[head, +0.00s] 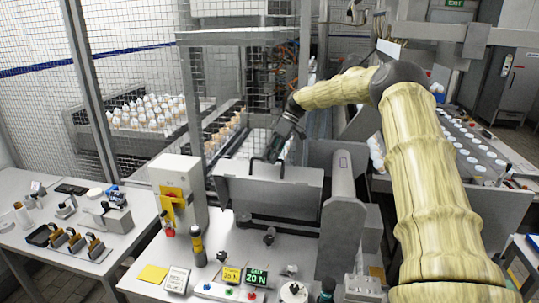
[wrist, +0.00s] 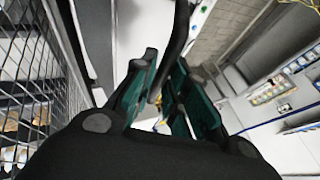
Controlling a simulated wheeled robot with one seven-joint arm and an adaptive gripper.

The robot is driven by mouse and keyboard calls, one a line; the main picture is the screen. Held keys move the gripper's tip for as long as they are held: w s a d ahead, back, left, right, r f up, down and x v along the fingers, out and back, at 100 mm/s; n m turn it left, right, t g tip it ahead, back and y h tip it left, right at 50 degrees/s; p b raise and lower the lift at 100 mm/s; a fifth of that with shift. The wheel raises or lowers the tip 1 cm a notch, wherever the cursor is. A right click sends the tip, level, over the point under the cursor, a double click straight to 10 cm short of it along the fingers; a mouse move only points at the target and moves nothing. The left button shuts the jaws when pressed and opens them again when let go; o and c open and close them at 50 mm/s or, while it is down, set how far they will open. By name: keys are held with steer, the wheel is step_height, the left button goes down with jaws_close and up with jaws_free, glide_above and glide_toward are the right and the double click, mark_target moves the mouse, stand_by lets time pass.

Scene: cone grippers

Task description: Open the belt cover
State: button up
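The belt cover (head: 265,195) is a wide grey metal lid on the machine at the middle of the head view. It looks closed. A black bar handle (head: 253,166) stands along its upper edge. My gripper (head: 280,146) is at the handle, coming down from the upper right. In the wrist view, the two green-padded fingers (wrist: 160,95) are apart. The dark curved handle bar (wrist: 178,42) runs into the gap between them. I cannot tell whether either finger touches the bar. The black gripper body hides part of the view.
A grey box with a red and yellow switch (head: 172,195) stands left of the cover. A grey cylinder (head: 342,182) is close on its right. Mesh fencing (head: 140,30) rises behind. The front panel holds buttons and small displays (head: 256,276).

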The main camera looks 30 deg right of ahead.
steer(key=o, duration=0.3)
steer(key=shift+w+d+f, duration=0.1)
steer(key=shift+d+f, duration=0.15)
steer(key=shift+f, duration=0.35)
steer(key=shift+o, duration=0.2)
steer(key=shift+w+d+f, duration=0.15)
steer(key=shift+w+d, duration=0.1)
steer(key=shift+s+a+r, duration=0.15)
steer(key=shift+r, duration=0.1)
steer(key=shift+a+r, duration=0.25)
steer(key=shift+r, duration=0.05)
step_height(320, 180, up, 10)
steer(key=shift+d+f, duration=0.2)
steer(key=shift+f, duration=0.05)
steer(key=shift+f, duration=0.1)
